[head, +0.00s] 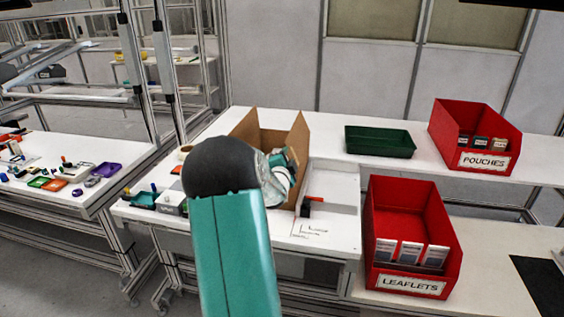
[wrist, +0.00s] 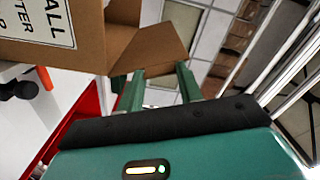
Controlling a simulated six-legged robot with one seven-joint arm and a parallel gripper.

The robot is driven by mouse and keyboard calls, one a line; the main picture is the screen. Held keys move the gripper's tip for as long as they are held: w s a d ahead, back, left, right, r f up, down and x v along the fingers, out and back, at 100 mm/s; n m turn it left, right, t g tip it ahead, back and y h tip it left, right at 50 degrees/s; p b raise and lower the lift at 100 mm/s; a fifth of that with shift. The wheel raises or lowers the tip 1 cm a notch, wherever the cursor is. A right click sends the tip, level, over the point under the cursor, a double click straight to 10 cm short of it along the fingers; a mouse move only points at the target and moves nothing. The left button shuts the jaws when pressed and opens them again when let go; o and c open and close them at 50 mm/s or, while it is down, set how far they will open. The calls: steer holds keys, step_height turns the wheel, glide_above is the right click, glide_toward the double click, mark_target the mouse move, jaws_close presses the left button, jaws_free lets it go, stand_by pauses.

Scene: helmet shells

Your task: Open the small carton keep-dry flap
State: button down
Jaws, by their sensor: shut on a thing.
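The brown carton (head: 270,137) stands on the white bench in the head view, with flaps raised at its left and right (head: 300,134). My arm hides its front. In the wrist view the carton's side (wrist: 92,46) carries a white printed label, partly cut off. A cardboard flap (wrist: 152,46) sticks out from the carton toward my gripper (wrist: 158,75). My gripper's two green fingers are apart, with the flap's edge at their tips, and are shut on it.
A green tray (head: 380,142) and a red POUCHES bin (head: 474,135) stand to the right. A red LEAFLETS bin (head: 411,235) is lower at the right. Small teal and grey containers (head: 170,201) sit left of my arm. A side table (head: 60,175) holds small coloured parts.

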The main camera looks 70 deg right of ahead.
steer(key=shift+s+d+r+m, duration=0.15)
steer(key=shift+s+m, duration=0.8)
steer(key=shift+m, duration=0.55)
steer(key=shift+s+d+r+m, duration=0.1)
steer(key=shift+s+m, duration=0.85)
steer(key=shift+m, duration=0.55)
steer(key=c, duration=0.9)
jaws_free()
steer(key=a, duration=0.4)
steer(key=s+a, duration=0.1)
steer(key=a, duration=0.4)
steer(key=s+a, duration=0.1)
steer(key=a, duration=0.3)
steer(key=shift+s+a, duration=0.1)
steer(key=shift+a, duration=0.2)
